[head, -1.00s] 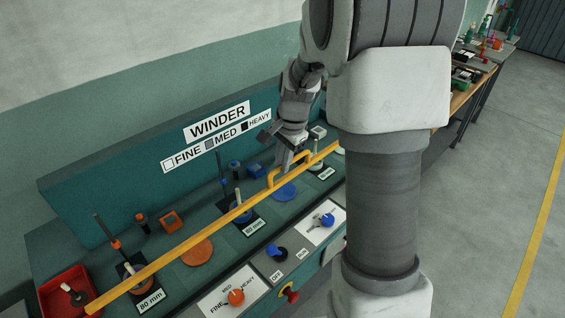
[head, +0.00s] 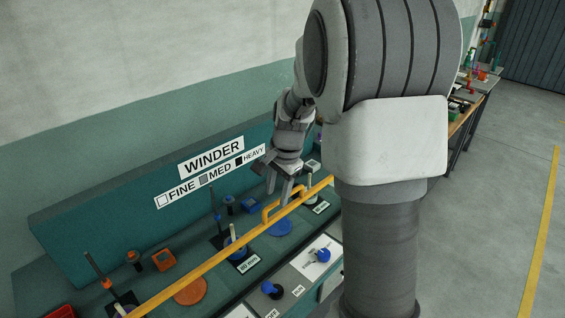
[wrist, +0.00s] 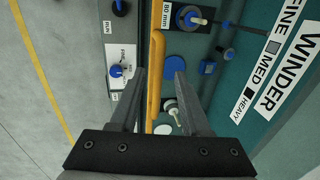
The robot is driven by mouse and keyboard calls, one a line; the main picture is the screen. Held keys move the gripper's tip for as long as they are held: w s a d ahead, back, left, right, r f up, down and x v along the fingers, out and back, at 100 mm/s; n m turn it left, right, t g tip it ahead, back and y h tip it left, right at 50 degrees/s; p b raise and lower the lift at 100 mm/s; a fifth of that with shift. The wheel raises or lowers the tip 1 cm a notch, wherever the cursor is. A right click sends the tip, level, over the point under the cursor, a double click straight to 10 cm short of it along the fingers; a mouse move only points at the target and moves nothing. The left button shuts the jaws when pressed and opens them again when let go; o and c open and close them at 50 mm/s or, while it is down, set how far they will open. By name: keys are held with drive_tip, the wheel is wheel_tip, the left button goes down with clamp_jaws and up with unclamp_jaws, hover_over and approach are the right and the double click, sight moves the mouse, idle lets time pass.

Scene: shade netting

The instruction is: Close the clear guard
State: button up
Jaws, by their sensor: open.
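The clear guard shows mainly as its yellow edge bar (head: 215,262), which runs diagonally over the winder bench. Its clear panel is too faint to make out. A yellow handle (head: 266,212) stands up from the bar towards its right end. My gripper (head: 279,194) is open and points down at the handle. In the wrist view my gripper (wrist: 157,72) has its two fingers apart, with the yellow handle (wrist: 154,85) running between them. I cannot tell whether either finger touches it.
The winder bench holds a spindle with a blue spool (head: 235,246), an orange disc (head: 190,291) and a blue disc (head: 280,228). A control panel with a dark blue knob (head: 272,290) and a blue knob (head: 323,255) lies in front. The floor at right is clear.

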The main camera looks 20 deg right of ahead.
wheel_tip(320, 180, up, 16)
drive_tip(key=s+d, duration=0.1)
drive_tip(key=s, duration=0.2)
drive_tip(key=shift+f+p, duration=0.2)
drive_tip(key=shift+p, duration=0.1)
drive_tip(key=shift+d, duration=0.1)
